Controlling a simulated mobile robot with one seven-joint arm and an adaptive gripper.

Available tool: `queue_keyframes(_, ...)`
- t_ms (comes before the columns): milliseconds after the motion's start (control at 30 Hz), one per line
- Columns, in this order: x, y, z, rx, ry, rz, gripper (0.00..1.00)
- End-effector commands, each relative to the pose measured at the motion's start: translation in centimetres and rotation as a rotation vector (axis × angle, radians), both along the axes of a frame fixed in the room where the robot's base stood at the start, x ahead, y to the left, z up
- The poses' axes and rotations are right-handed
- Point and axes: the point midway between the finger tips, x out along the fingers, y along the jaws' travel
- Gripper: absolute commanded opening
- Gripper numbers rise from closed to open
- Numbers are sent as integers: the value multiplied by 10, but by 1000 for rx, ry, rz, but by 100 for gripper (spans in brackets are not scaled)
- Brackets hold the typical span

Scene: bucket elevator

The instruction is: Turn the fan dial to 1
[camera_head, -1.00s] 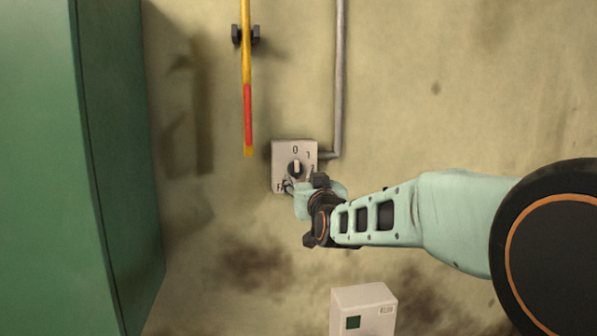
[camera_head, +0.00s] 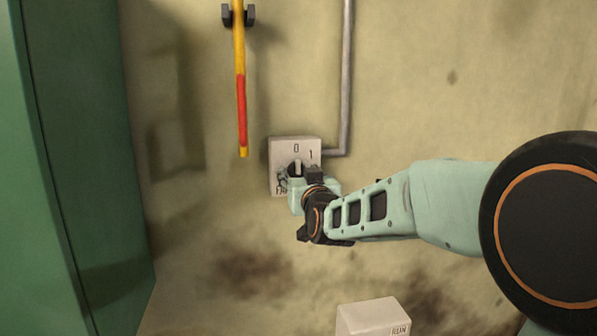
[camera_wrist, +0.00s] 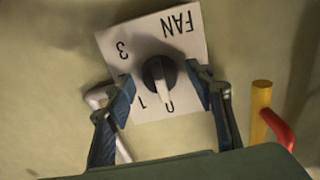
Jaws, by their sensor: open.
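The fan dial is a dark round knob with a pale pointer (camera_wrist: 161,74) on a square white plate (camera_wrist: 146,42). The plate, marked FAN, 0, 1 and 3, appears upside down in the wrist view. The pointer points at the 0. In the head view the plate (camera_head: 309,147) is on the wall and the pale pointer (camera_head: 298,167) points up towards 0. My gripper (camera_wrist: 163,82) is open, with one finger on each side of the knob. The wrist view does not show clearly whether either finger touches it. In the head view my gripper (camera_head: 298,178) covers the plate's lower part.
A yellow and red rod (camera_head: 241,100) hangs on the wall left of the plate. A grey pipe (camera_head: 346,90) runs down to the plate's right side. A white box (camera_head: 372,318) is below, and a green cabinet (camera_head: 75,170) stands at the left.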

Motion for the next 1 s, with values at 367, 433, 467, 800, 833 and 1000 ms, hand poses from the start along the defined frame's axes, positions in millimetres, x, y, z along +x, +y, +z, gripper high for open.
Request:
queue_keyframes(367,0,0,0,0,0,0,26)
queue_keyframes(433,0,0,0,0,0,0,19)
queue_keyframes(467,0,0,0,0,0,0,15)
queue_keyframes(800,0,0,-1,27,6,-1,7)
queue_keyframes(833,0,0,-2,37,9,-1,7)
queue_keyframes(1000,0,0,-3,120,30,-1,7)
